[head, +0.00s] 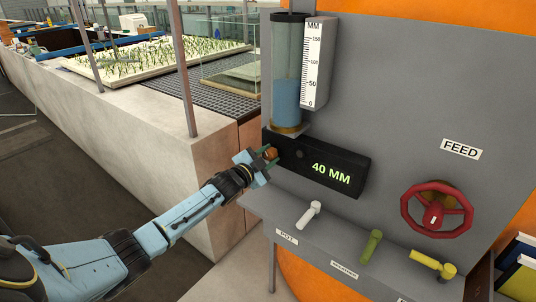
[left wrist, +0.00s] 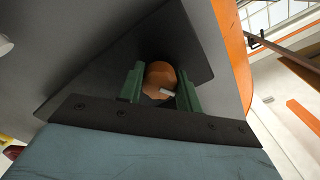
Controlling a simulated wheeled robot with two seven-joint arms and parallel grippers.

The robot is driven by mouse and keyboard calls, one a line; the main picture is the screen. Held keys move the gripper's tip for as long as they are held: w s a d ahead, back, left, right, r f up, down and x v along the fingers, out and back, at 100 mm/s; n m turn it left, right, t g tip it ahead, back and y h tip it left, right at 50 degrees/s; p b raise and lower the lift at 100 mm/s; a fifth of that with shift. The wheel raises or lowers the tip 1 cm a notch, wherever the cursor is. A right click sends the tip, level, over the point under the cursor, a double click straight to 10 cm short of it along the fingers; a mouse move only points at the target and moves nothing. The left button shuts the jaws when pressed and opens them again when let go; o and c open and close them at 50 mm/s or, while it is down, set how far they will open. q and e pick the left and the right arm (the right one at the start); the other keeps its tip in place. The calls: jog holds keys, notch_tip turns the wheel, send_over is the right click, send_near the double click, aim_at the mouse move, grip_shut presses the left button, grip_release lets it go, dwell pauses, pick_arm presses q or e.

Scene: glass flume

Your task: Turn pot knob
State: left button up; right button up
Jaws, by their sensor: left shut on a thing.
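The pot knob (left wrist: 160,80) is a round orange-brown knob with a pale pointer mark. It sits on the left end of a black display box (head: 340,172) that reads "40 MM". My left gripper (head: 270,155) is at the knob, and the left wrist view shows its two green fingers on either side of it, shut on it. In the head view the knob (head: 271,153) is partly covered by the fingers. A clear cylinder (head: 286,65) with blue water in its lower half stands above the box, beside a white MM scale (head: 317,60). My right gripper is not in view.
A grey panel (head: 420,90) carries the box, a FEED label (head: 461,149) and a red handwheel (head: 437,209). Below, a ledge holds a white lever (head: 308,215), a green lever (head: 371,245) and a yellow lever (head: 433,263). A pale concrete wall (head: 130,140) runs along the left.

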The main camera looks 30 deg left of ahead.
pick_arm(q)
jog(key=n, duration=0.4)
jog(key=shift+n, duration=0.3)
jog(key=n, duration=0.3)
jog(key=shift+n, duration=0.4)
jog(key=n, duration=0.4)
jog(key=shift+d+f, duration=0.1)
jog(key=shift+d, duration=0.05)
jog(key=shift+n+b, duration=0.6)
jog(key=shift+n, duration=1.8)
jog(key=o, duration=1)
